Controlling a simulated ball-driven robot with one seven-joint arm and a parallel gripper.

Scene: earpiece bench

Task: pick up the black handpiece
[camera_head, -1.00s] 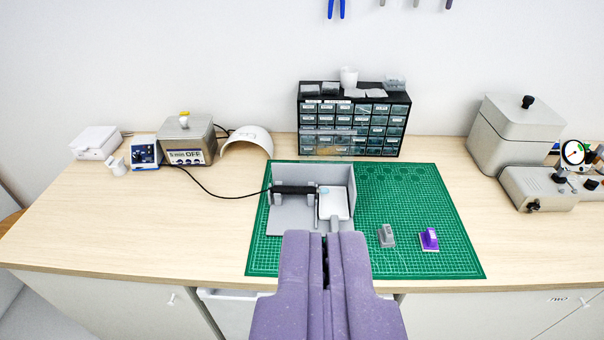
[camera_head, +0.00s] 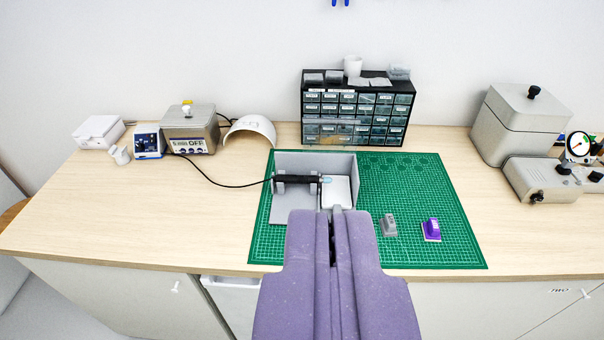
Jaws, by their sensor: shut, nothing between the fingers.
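The black handpiece (camera_head: 298,178) lies sideways in a cradle inside a grey holder (camera_head: 283,209) with raised walls at the back and right. A black cord runs from its left end toward the grey box at the back left. My purple gripper (camera_head: 332,214) is shut and empty. In the picture its tip is just below the handpiece and a white pad (camera_head: 339,188) in the holder. It hides part of the holder's front. I cannot tell how high the tip is above the holder.
The holder stands on a green cutting mat (camera_head: 420,180). A grey block (camera_head: 389,225) and a purple block (camera_head: 431,229) stand to the right. A black drawer cabinet (camera_head: 357,110) is behind, with a control box (camera_head: 189,130) at the back left. The table's left front is clear.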

